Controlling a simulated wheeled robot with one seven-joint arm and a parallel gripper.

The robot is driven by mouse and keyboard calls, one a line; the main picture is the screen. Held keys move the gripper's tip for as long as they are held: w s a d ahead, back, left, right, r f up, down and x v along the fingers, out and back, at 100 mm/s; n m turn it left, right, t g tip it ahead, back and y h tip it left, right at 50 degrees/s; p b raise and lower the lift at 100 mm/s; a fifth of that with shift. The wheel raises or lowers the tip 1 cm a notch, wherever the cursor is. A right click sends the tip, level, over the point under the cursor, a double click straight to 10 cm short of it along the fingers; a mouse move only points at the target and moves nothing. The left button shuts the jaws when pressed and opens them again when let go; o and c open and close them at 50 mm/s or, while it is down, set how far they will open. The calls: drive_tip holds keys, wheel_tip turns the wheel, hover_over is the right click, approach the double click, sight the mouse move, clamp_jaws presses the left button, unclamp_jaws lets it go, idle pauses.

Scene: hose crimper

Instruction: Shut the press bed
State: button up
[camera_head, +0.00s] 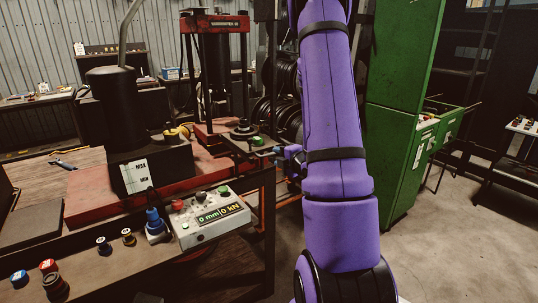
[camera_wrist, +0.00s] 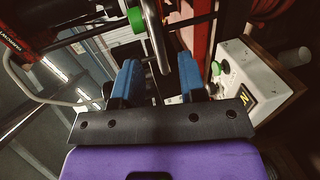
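The press bed (camera_head: 236,146) is a dark flat plate sticking out to the right of the black press body (camera_head: 123,110). A dark round part and a green knob (camera_head: 257,141) are on it. In the wrist view the green knob (camera_wrist: 138,20) shows beside a curved metal bar (camera_wrist: 156,38), which looks like a handle. My gripper (camera_head: 288,152) is at the bed's right end, partly hidden by my purple arm. In the wrist view its blue fingers (camera_wrist: 158,68) are apart, with the bar's end between them. I see gaps beside the bar; contact cannot be told.
A control box (camera_head: 210,217) with buttons and a display reading 0 mm, 0 kN sits on the bench's front edge. A red-framed press (camera_head: 213,65) stands behind. A green cabinet (camera_head: 403,100) stands to the right, with clear floor before it. Small coloured fittings (camera_head: 50,278) stand at front left.

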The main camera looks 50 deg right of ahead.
sight(272, 154)
drive_tip(key=x, duration=0.7)
drive_tip(key=shift+c, duration=0.2)
drive_tip(key=shift+s+f, duration=0.1)
clamp_jaws()
